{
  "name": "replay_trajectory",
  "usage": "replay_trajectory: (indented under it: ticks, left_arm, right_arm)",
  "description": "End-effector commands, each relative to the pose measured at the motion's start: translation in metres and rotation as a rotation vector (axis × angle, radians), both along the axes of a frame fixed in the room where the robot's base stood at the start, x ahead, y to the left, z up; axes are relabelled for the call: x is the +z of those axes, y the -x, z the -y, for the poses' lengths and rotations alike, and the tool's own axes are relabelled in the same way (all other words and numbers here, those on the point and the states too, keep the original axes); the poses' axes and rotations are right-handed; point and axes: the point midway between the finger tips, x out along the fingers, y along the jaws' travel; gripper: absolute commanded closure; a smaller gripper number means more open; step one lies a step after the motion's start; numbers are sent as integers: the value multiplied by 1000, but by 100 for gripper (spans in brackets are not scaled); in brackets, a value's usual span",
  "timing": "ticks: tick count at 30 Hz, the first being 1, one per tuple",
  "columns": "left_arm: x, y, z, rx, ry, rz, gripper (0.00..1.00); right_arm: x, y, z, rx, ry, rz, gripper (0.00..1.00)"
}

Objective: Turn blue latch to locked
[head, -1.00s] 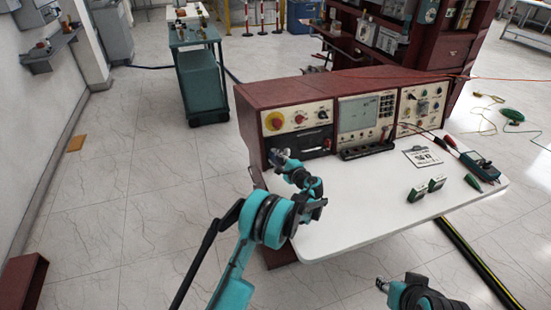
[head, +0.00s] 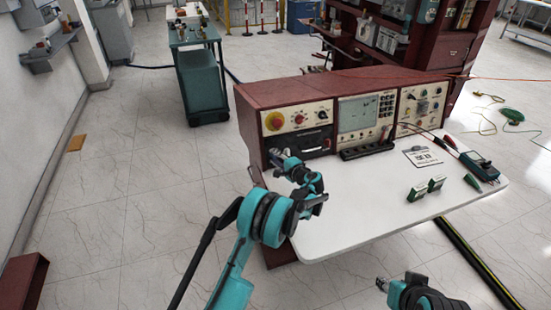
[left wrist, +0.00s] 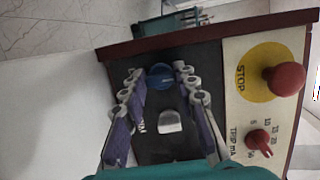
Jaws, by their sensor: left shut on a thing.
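The blue latch (left wrist: 160,76) shows in the left wrist view as a round blue piece at the far end of the dark panel (left wrist: 205,62). My left gripper (left wrist: 160,72) has its fingertips on either side of the latch and is shut on it. In the head view my left gripper (head: 275,155) is at the left front of the console, where it hides the latch. The latch's exact angle is hard to tell. My right gripper (head: 381,284) is low in the head view, away from the console; its jaws are too small to read.
A light grey piece (left wrist: 170,121) sits on the dark panel between my left fingers. A red STOP button (left wrist: 286,78) and a red trip knob (left wrist: 258,140) are beside the panel. The white bench top (head: 345,220) holds two small green boxes, a clipboard and a meter.

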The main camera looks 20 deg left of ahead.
Motion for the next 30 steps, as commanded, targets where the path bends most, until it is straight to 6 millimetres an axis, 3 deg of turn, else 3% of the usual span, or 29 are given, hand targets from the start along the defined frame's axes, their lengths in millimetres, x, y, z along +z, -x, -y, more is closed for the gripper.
replay_trajectory:
  ticks: [2,3,5,17,30]
  left_arm:
    - [-1,0,0,2,3,0,100]
    - [-1,0,0,2,3,0,66]
    - [-1,0,0,1,2,-1,50]
    - [1,4,5,-1,0,-1,50]
    - [21,61,68,-2,0,0,50]
  right_arm:
    - [0,0,0,0,0,0,62]
    - [0,0,0,0,0,0,62]
    - [0,0,0,0,0,0,62]
    - [0,0,0,0,0,0,62]
    - [0,0,0,0,0,0,62]
